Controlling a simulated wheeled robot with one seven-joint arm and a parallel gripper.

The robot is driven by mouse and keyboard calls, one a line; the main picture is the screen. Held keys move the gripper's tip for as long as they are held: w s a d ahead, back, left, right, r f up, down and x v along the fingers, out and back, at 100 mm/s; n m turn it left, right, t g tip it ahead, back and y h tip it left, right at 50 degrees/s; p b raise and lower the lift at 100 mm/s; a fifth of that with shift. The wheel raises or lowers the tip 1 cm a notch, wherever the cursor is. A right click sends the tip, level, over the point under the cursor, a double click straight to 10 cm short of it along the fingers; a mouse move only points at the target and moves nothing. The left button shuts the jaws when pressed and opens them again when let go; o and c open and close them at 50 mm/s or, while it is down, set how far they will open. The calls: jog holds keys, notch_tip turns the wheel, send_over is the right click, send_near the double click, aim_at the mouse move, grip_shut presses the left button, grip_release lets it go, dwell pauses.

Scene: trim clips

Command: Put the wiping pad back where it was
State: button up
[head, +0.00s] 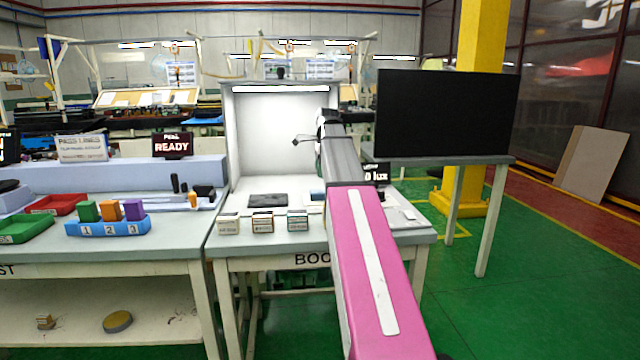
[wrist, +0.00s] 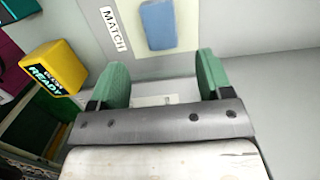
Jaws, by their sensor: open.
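A flat blue rectangular piece (wrist: 157,24) lies on a pale panel beside a MATCH label (wrist: 114,30) in the wrist view, beyond my fingertips. I cannot tell for sure whether it is the wiping pad. My gripper (wrist: 161,66) is open, with its two green fingers wide apart and nothing held between them. In the head view my gripper (head: 304,141) is in front of the lit booth (head: 262,135), above the bench. My arm hides part of the booth floor and bench there.
A yellow block (wrist: 55,69) marked READY is at left in the wrist view. In the head view, a dark flat piece (head: 268,200) lies on the booth floor, with several small labelled boxes (head: 263,222) along the front. A black screen (head: 446,113) stands to the right.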

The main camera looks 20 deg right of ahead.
jog(key=shift+d+r, duration=0.15)
jog(key=shift+r, duration=1.45)
jog(key=shift+s+d, duration=0.1)
jog(key=shift+d, duration=0.05)
